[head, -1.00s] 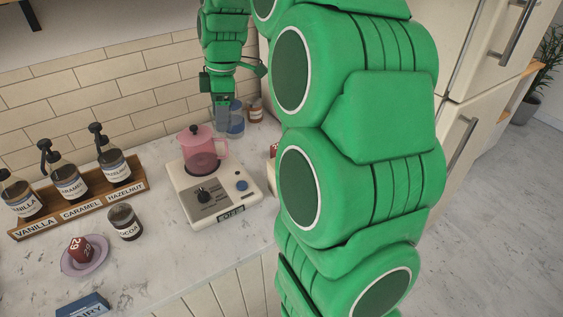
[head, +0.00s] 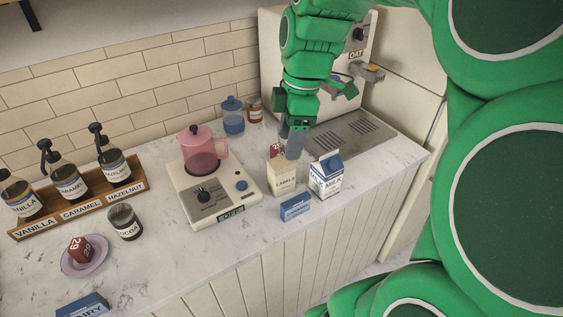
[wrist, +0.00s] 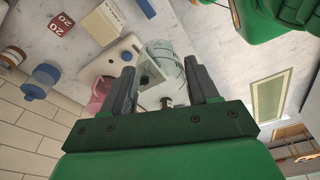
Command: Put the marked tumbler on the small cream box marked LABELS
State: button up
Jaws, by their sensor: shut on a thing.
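My gripper (head: 297,122) is shut on a clear, bluish tumbler (head: 292,149), which hangs below the fingers. In the wrist view the tumbler (wrist: 172,62) sits between the two fingers (wrist: 166,84), with a dark square mark on its side. The small cream box marked LABELS (head: 282,181) stands upright on the counter, just in front of and slightly left of the tumbler in the head view. The tumbler's lower end is close to the box's top edge in that picture; I cannot tell the gap in depth.
A milk carton (head: 326,176) and small blue box (head: 295,207) stand right and front of the cream box. A red die (head: 275,149) is partly hidden behind it. The coffee machine's drip tray (head: 352,135) lies behind right.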

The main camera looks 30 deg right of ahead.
jog(key=shift+s, duration=0.8)
jog(key=w+d+f, duration=0.3)
jog(key=w+f, duration=0.1)
jog(key=w, duration=0.5)
send_over(279, 162)
jog(key=f, duration=0.5)
jog(key=shift+s+d+f, duration=0.2)
jog(key=shift+s+f, duration=0.05)
jog(key=shift+s, duration=0.15)
jog(key=shift+w+f, duration=0.15)
jog(key=shift+f, duration=1.6)
jog(key=shift+f, duration=0.15)
jog(key=o, duration=1.1)
notch_tip(279, 162, up, 12)
jog(key=d, duration=0.1)
jog(key=shift+s+d, duration=0.3)
jog(key=shift+d, duration=0.05)
